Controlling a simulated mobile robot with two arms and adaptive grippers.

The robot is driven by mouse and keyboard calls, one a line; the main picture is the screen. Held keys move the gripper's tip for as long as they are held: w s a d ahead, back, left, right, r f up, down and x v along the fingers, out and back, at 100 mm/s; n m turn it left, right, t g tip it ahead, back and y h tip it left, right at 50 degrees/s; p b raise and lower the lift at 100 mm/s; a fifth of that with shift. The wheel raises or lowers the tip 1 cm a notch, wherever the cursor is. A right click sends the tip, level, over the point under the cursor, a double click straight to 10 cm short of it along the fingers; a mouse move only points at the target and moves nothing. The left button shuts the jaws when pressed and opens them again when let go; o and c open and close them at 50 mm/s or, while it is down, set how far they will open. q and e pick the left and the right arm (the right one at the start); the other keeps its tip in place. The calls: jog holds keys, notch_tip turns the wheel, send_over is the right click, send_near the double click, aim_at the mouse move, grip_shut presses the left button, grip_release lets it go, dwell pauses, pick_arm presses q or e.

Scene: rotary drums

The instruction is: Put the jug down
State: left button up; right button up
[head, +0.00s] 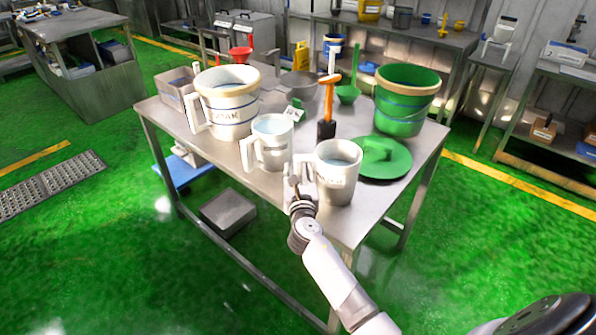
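A grey-white metal jug (339,178) with a light inside is upright at the front of the steel table (368,212), its handle to the left. My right gripper (299,184) is at this handle and appears shut on it; the fingers are small and partly merge with the handle. I cannot tell whether the jug's base touches the tabletop. A second, similar jug (271,148) stands just behind and to the left, apart from my gripper. My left gripper is not in view.
A green bucket (404,112) and a green lid (381,162) are on the right. An orange-handled brush (327,112) stands behind the jug. Bare tabletop lies at the front right.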

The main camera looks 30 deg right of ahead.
jog(key=v, duration=1.2)
jog(key=s+a+f+m+g+y, duration=0.25)
jog(key=a+f+m+y, duration=0.4)
jog(key=f+m, duration=0.6)
jog(key=s+a+f+m+g, duration=0.1)
jog(key=s+f+m+g, duration=0.3)
jog(key=f, duration=0.6)
jog(key=s+f+m+g, duration=0.1)
jog(key=s+f+m, duration=0.2)
jog(key=s+f, duration=0.5)
jog(key=s+d+f+m+g, duration=0.1)
jog(key=s+f+m+g, duration=0.1)
jog(key=s+f, duration=0.6)
jog(key=s+d+f+m+g, duration=0.1)
jog(key=s+f+m+g, duration=0.2)
jog(key=s+f, duration=0.4)
jog(key=s+d+f+m+g, duration=0.2)
jog(key=s+f, duration=0.6)
jog(key=s, duration=1)
jog(key=m+g, duration=0.1)
jog(key=m, duration=0.1)
jog(key=shift+f+m, duration=0.35)
